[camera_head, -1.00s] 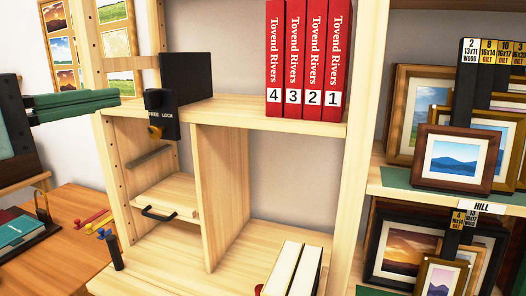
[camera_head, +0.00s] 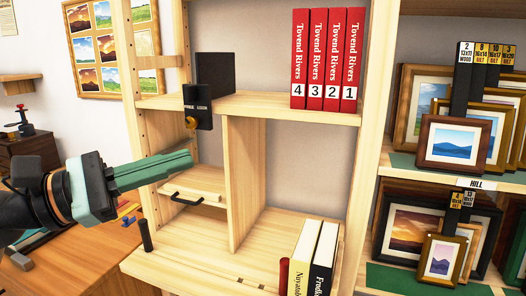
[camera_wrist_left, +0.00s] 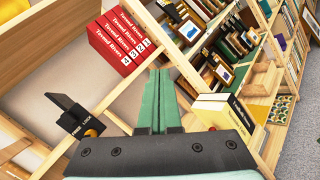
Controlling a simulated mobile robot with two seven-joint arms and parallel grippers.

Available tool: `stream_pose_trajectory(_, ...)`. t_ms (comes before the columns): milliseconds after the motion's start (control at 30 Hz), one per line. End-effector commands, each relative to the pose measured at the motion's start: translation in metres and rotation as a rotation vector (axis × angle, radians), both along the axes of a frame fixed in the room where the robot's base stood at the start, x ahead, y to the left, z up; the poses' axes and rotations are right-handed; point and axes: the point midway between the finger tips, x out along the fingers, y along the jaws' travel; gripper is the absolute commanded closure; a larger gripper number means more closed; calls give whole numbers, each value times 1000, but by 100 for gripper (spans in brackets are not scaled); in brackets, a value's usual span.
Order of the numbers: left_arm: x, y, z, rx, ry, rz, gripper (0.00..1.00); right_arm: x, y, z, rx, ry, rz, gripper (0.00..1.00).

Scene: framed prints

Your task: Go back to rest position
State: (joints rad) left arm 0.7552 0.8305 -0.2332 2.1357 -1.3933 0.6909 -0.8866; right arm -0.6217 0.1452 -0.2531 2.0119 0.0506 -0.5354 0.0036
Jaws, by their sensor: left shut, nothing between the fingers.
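My left gripper (camera_head: 165,168) comes in from the left in the head view. Its green fingers are shut with nothing between them. They are in front of the wooden shelf unit (camera_head: 245,185), overlapping the small compartment with the black handle (camera_head: 187,198) in the picture. In the left wrist view the shut fingers (camera_wrist_left: 159,95) point toward the shelves. My right gripper is not in view.
Red books (camera_head: 328,60) stand on the upper shelf beside a black bookend and lock block (camera_head: 198,106). White and black books (camera_head: 312,258) stand below. Framed prints (camera_head: 453,143) fill the right shelves. A wooden desk (camera_head: 85,262) is at lower left.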

Motion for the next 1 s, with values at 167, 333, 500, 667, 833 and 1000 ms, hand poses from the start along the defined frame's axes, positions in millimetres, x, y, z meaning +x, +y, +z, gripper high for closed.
stream_pose_trajectory(167, 12, -7, -46, -514, 502, -180, 100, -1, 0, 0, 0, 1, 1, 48)
stream_pose_trajectory(333, 37, 12, -110, -1052, 993, -250, 100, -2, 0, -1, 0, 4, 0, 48)
stream_pose_trajectory(500, 53, 37, -220, -1634, 1460, -208, 100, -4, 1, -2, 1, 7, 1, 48)
stream_pose_trajectory(667, 34, 48, -340, -2167, 1792, -76, 100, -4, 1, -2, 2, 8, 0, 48)
stream_pose_trajectory(833, -25, 42, -455, 2341, -1744, -127, 100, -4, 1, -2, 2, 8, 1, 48)
stream_pose_trajectory(1000, -108, 21, -541, 2042, -1327, -284, 100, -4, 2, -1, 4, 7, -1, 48)
